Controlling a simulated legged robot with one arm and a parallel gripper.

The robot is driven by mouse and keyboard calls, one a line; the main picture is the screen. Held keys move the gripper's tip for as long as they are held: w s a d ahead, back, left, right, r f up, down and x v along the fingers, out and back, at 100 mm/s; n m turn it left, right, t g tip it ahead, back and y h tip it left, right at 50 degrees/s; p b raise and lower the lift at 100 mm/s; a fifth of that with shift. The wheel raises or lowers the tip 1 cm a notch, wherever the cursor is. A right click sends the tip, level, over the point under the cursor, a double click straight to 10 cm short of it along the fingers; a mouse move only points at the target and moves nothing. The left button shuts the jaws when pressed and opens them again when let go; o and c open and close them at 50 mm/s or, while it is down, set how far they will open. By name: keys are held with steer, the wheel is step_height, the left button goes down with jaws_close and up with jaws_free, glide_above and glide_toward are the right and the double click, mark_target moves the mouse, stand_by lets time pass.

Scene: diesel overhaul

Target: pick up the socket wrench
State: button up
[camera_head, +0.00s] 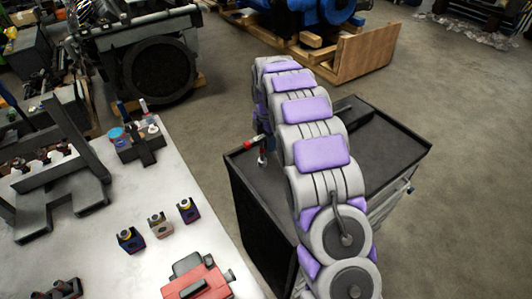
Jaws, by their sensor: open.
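My arm reaches out over the black tool cart (392,138) and bends down at its far end. My gripper (266,150) is low over the cart's left part, partly hidden behind my arm links. It is open, but its fingertips are small and hard to make out. A small red-tipped object (252,142) shows right beside the gripper at the cart's left edge. It may be the socket wrench, but I cannot tell for sure, nor whether the gripper touches it. My arm hides much of the cart top.
A pale workbench (185,180) stands left of the cart, with several small clamp-like blocks, a red machine part (197,280) and dark fixtures. A dark object (354,112) lies on the cart right of my arm. A wooden crate (362,55) stands behind. Floor is free at right.

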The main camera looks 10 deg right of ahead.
mark_target(257, 137)
steer(key=shift+a+f, duration=0.2)
steer(key=shift+a, duration=0.05)
steer(key=shift+a+r, duration=0.1)
steer(key=shift+a, duration=0.8)
steer(key=shift+c, duration=0.2)
steer(key=shift+a, duration=0.45)
steer(key=shift+c, duration=1.4)
steer(key=shift+d, duration=1.25)
jaws_close()
steer(key=shift+a, duration=0.75)
